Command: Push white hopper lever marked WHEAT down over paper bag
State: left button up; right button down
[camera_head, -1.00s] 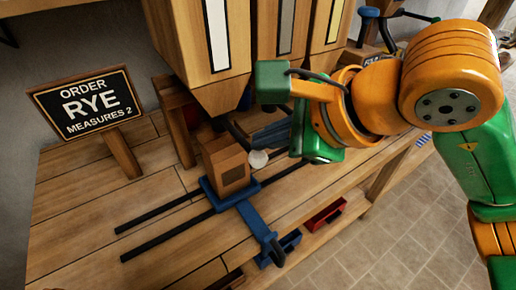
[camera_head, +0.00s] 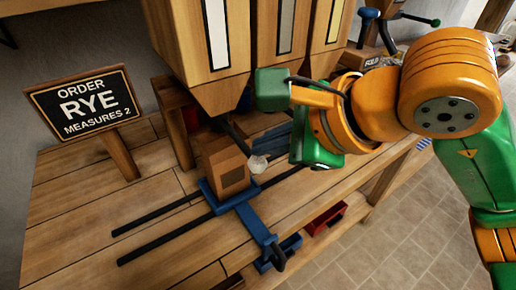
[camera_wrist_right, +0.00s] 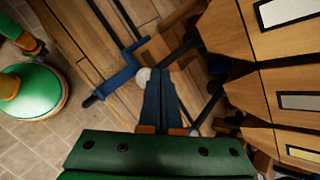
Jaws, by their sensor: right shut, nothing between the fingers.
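A brown paper bag (camera_head: 230,172) stands upright in a blue carriage (camera_head: 262,229) on two dark rails, under the leftmost wooden hopper. A lever with a white round knob (camera_head: 258,163) sits just right of the bag; the knob also shows in the right wrist view (camera_wrist_right: 143,75). No WHEAT marking is readable. My right gripper (camera_head: 266,150) is shut and empty, its dark blue fingers pointing at the knob. In the right wrist view its fingertips (camera_wrist_right: 157,73) are right beside the knob; I cannot tell whether they touch. My left gripper is not in view.
A sign (camera_head: 84,104) reading ORDER RYE MEASURES 2 stands on the wooden bench at left. More hoppers (camera_head: 278,50) stand to the right. A red bin (camera_head: 325,217) is below the bench edge. The bench's left front is clear.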

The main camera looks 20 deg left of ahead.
aim_at(264, 161)
jog(key=shift+f+b, duration=1.65)
jog(key=shift+f, duration=0.1)
dwell(1.1)
jog(key=shift+r, duration=0.1)
dwell(0.4)
jog(key=shift+r+p, duration=1.1)
jog(key=shift+r, duration=0.2)
jog(key=shift+r+p, duration=1.35)
jog(key=shift+r, duration=0.3)
notch_tip(264, 161, up, 5)
jog(key=p, duration=0.4)
